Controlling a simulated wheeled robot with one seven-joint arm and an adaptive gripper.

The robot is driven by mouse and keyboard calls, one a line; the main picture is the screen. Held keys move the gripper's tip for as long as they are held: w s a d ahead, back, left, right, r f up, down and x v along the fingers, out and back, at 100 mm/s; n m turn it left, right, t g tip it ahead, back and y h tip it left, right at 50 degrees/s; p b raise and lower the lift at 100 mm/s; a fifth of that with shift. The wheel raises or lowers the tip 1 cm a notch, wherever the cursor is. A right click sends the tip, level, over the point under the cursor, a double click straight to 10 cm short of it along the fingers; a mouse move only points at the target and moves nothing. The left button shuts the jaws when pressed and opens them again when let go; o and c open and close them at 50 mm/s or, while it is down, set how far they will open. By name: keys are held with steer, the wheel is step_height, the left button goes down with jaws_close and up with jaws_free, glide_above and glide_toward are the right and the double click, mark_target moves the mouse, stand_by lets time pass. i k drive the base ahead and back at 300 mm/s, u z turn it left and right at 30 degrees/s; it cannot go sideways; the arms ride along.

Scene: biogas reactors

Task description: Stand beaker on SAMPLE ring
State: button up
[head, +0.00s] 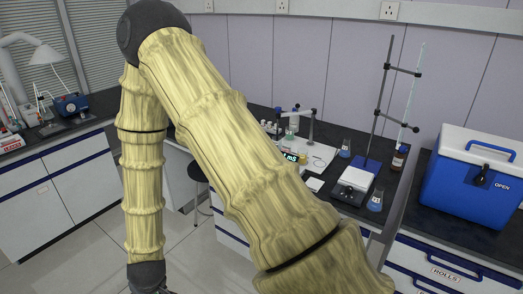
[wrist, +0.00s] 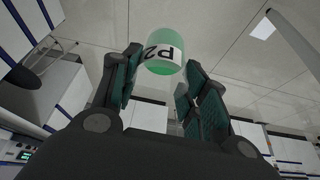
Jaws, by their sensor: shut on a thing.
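A beaker (wrist: 165,48) with a green tint and a white label, which seems to read P2 and appears upside down, shows at the top middle of the wrist view. My gripper (wrist: 160,72) is shut on it, with one dark green finger pad on each side. The beaker's tilt in the room is hard to tell from this view. In the head view my yellow arm crosses the middle and hides part of the bench; neither my gripper nor the held beaker can be made out there.
A blue cooler (head: 470,188) stands at right. A stool (head: 197,172) stands near the arm.

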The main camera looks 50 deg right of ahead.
mark_target(320, 163)
steer(key=u, duration=0.15)
steer(key=i, duration=1.7)
steer(key=z, duration=1.4)
steer(key=i, duration=0.7)
steer(key=z, duration=0.85)
